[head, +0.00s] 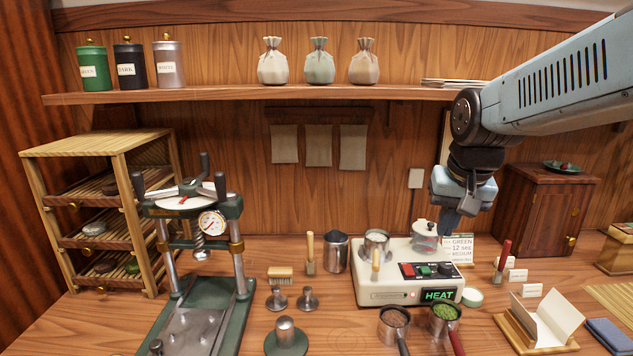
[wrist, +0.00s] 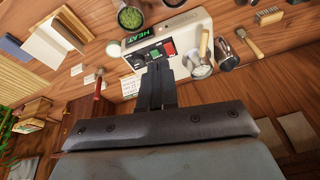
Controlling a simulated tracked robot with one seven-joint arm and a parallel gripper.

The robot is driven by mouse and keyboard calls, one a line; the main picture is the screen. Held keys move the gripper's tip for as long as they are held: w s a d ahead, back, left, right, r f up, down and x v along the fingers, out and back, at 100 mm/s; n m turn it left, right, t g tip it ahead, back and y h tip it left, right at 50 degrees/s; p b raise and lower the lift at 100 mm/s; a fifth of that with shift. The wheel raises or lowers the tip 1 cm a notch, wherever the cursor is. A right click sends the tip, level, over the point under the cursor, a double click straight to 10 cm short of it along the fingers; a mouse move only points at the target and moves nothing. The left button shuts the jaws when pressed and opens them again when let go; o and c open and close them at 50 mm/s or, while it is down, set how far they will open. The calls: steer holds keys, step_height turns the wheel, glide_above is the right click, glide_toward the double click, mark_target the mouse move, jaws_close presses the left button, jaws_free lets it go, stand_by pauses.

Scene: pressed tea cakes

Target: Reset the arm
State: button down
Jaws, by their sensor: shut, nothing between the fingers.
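My gripper (head: 447,222) hangs at the right, pointing down above the back right part of the cream heating machine (head: 385,290). Its fingers are together and hold nothing. In the wrist view the shut fingers (wrist: 156,72) show in the middle, with the machine (wrist: 172,45) beyond them. My arm reaches in from the upper right. The machine has a lit HEAT display (head: 438,295) and a green and a red button. A metal cup (head: 377,245) and a lidded clear pot (head: 425,236) stand on it. A card reading GREEN, 12 sec, MEDIUM (head: 458,249) is close to the fingers.
A green press with a gauge (head: 212,222) and a wooden drying rack (head: 100,157) stand left. Two handled cups (head: 394,322) are in front of the machine. A dark cabinet (head: 545,210) stands right, behind a red-handled tool (head: 503,257). A shelf (head: 230,94) holds tins and pouches.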

steer(key=s+r+n+t, duration=0.1)
steer(key=s+n+t, duration=0.1)
steer(key=s, duration=0.7)
steer(key=shift+s+r, duration=0.15)
steer(key=shift+s, duration=0.05)
steer(key=shift+w, duration=0.1)
steer(key=w+f+n+g, duration=0.2)
steer(key=w+n, duration=0.7)
steer(key=w, duration=0.2)
steer(key=w+f+n+g, duration=0.3)
steer(key=w+n, duration=0.6)
steer(key=w, duration=0.2)
steer(key=shift+w+a+f+g, duration=0.25)
steer(key=shift+a+g, duration=0.05)
steer(key=shift+a, duration=0.1)
steer(key=shift+f, duration=0.1)
